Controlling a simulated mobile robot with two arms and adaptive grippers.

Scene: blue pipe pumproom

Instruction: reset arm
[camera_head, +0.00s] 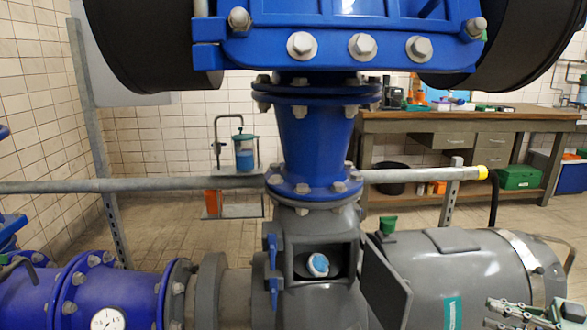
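My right gripper (490,313) shows at the bottom right corner, in front of the grey motor-like cylinder (465,265). Its grey-green metal fingers point left and appear apart, with nothing seen between them. The lower part of it is cut off by the picture's edge.
A blue flanged pipe (313,140) rises in the centre from a grey housing with an open hatch door (385,285). A grey rail (130,186) crosses behind. Blue pipework with a gauge (108,319) is at lower left. A workbench (450,122) stands at the back right.

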